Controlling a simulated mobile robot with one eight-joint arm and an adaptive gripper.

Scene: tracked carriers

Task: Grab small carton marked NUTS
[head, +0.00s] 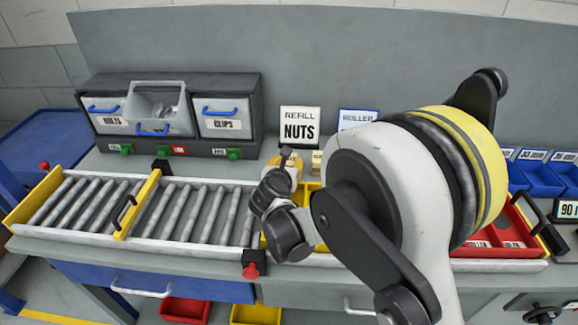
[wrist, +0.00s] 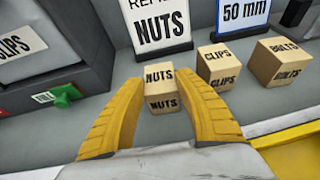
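The small tan carton marked NUTS (wrist: 161,88) stands upright on the grey bench in the wrist view, with its label on the top and front faces. My gripper (wrist: 160,82) is open, with one yellow finger on each side of this carton and narrow gaps visible between. In the head view my gripper (head: 288,160) is over the back of the bench, in front of the REFILL NUTS sign (head: 299,127). There the carton is mostly hidden by my gripper.
A CLIPS carton (wrist: 218,66) and a BOLTS carton (wrist: 279,64) stand to the right of the NUTS carton. A bin unit (head: 170,120) stands at the left. A roller conveyor (head: 200,215) with yellow and red carriers runs along the front.

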